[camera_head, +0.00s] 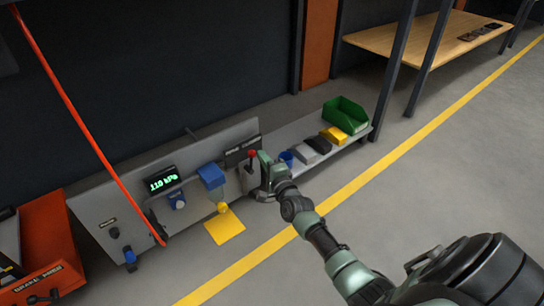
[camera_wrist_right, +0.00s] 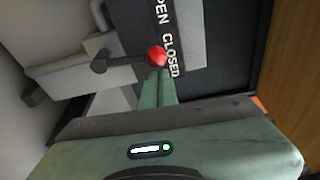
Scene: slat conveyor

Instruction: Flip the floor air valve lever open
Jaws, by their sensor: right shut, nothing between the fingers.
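The valve lever's red knob (camera_head: 252,154) shows at the right part of the low grey panel (camera_head: 100,205). In the right wrist view the red knob (camera_wrist_right: 157,54) sits at the end of a short dark rod, beside the word CLOSED on a black label (camera_wrist_right: 168,28); the label's other word is partly cut off. My right gripper (camera_head: 258,163) is at the knob in the head view. In the right wrist view its green fingers (camera_wrist_right: 158,78) are together and empty, with tips right at the knob. I cannot tell if they touch it. My left gripper is not in view.
A blue box (camera_head: 211,175) and a green-lit display (camera_head: 161,180) are left of the lever. A low shelf with a green bin (camera_head: 345,115) and a yellow bin (camera_head: 334,135) stands right. An orange-red bar (camera_head: 85,125) crosses the left side.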

